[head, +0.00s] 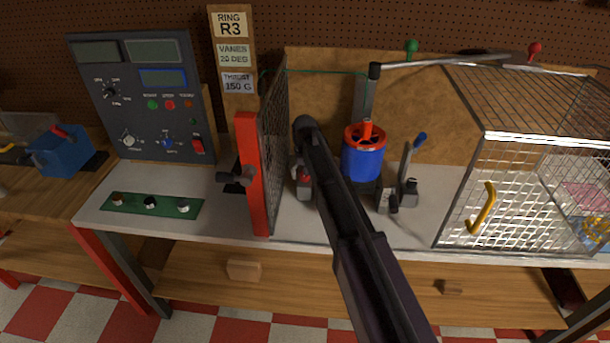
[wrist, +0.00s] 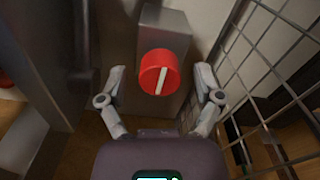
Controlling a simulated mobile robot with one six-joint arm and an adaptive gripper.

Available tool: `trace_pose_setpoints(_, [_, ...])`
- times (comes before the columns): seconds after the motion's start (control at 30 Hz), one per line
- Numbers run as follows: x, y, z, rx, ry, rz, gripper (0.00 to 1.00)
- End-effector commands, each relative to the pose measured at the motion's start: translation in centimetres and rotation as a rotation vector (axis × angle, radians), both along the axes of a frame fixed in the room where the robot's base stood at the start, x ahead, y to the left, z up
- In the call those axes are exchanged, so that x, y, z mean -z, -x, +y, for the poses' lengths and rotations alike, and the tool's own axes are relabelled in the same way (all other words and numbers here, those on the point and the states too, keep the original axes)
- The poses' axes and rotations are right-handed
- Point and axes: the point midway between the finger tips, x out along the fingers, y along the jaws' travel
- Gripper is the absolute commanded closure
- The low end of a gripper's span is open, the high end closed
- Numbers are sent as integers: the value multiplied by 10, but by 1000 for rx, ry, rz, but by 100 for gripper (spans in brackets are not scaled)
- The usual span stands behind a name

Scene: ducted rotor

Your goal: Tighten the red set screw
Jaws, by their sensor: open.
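The red set screw (wrist: 158,74) shows in the wrist view as a round red head with a pale stripe across it, slightly tilted from upright. It sits on the face of a grey block (wrist: 166,24). My gripper (wrist: 160,86) is open, with one finger on each side of the red head and a visible gap on both sides. How deep the fingertips reach along the screw I cannot tell. In the head view a small red part (head: 304,181) shows low beside my dark arm, which hides much of that spot. My fingers are not clearly seen there.
A wire mesh screen (head: 276,150) with a red post (head: 252,175) stands left of my arm. The blue ducted rotor (head: 362,162) and a blue-tipped lever (head: 411,160) stand to the right. A mesh cage (head: 535,190) fills the right end. The front bench strip is clear.

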Motion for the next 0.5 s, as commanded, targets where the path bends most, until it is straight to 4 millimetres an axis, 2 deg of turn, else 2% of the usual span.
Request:
trace_pose_setpoints(0.27, [0,0,0,-23,0,-1,16])
trace_pose_setpoints(0.5, [0,0,0,-115,0,-1,16])
